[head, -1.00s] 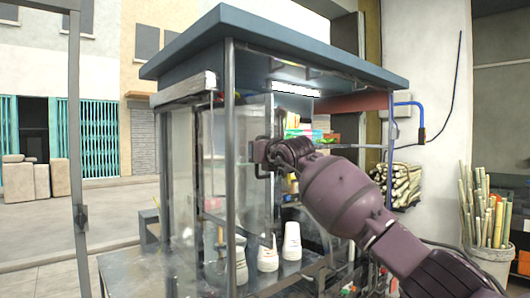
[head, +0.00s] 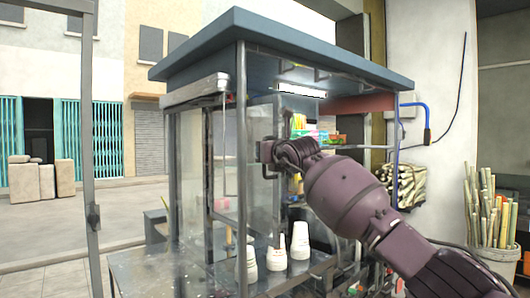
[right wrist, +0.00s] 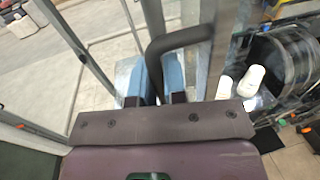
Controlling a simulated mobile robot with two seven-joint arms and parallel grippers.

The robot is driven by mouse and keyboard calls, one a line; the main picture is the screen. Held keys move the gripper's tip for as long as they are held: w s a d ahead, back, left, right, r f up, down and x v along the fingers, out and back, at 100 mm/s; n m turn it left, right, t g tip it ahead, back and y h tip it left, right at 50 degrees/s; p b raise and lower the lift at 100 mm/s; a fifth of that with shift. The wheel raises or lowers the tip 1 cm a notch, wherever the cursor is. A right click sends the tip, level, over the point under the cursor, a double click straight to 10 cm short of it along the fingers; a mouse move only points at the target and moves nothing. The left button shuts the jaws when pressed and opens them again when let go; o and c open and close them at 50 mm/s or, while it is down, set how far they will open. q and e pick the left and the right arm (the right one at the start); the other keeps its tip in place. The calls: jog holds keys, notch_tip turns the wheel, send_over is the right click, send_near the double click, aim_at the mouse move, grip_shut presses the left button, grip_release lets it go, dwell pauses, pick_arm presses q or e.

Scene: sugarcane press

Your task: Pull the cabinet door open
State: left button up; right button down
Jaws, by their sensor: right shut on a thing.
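The cabinet (head: 310,50) has a blue-grey roof, thin metal posts and glass panes. In the right wrist view, a dark curved handle (right wrist: 185,38) passes between the blue fingertips of my right gripper (right wrist: 152,82), which is shut on it. In the head view, my right gripper (head: 266,152) is at the cabinet's front, just right of a vertical post (head: 242,190). The glass there is clear, and I cannot tell from the head view how far the door stands open. My left gripper is not in view.
A metal frame post (head: 90,150) with a latch stands at the near left. A bucket of cane (head: 490,255) is at the far right. Open paving (head: 80,210) lies to the left.

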jog(key=c, duration=1.2)
grip_release()
jog(key=shift+s, duration=0.1)
jog(key=b+v, duration=0.1)
jog(key=v, duration=0.9)
jog(key=shift+s, duration=0.25)
jog(key=shift+d, duration=0.15)
